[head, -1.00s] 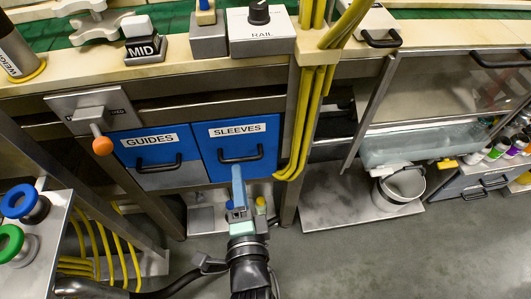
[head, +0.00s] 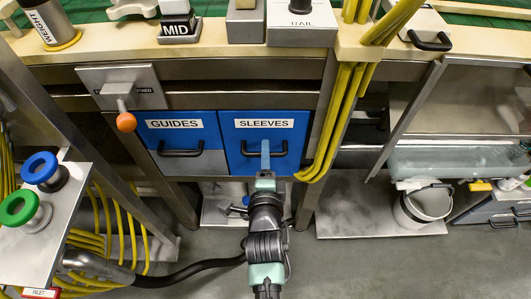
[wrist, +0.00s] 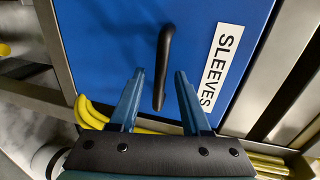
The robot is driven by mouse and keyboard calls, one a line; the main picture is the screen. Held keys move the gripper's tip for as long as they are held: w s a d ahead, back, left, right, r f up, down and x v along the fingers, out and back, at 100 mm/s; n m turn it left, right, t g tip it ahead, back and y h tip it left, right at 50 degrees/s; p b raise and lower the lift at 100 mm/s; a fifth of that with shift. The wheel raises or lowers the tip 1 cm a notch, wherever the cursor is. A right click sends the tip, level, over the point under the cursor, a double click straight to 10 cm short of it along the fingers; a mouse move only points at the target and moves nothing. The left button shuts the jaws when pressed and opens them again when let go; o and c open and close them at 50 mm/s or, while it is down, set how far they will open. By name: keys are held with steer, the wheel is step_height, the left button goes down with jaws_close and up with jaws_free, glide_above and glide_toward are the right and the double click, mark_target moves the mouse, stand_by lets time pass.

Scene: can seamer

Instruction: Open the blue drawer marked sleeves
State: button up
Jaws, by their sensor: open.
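The blue drawer marked SLEEVES (head: 234,128) is shut, flush in the bench front to the right of the GUIDES drawer. Its black bar handle (head: 245,153) sits below the white label. In the wrist view the drawer front (wrist: 110,40) fills the middle, with the handle (wrist: 163,60) upright and the label turned on its side. My gripper (wrist: 160,73) is open, and its two blue fingers point at the drawer front. The near end of the handle shows between the fingertips, unheld; I cannot tell whether a finger touches it. In the head view my gripper (head: 265,148) partly hides the handle.
The blue GUIDES drawer (head: 180,128) is directly left. A lever with an orange knob (head: 126,122) juts out further left. Yellow cables (head: 335,120) run down just right of the drawer beside a metal post. Open grey floor (head: 360,265) lies in front to the right.

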steer(key=shift+w+f, duration=0.1)
steer(key=shift+w, duration=0.4)
jaws_close()
stand_by(1.2)
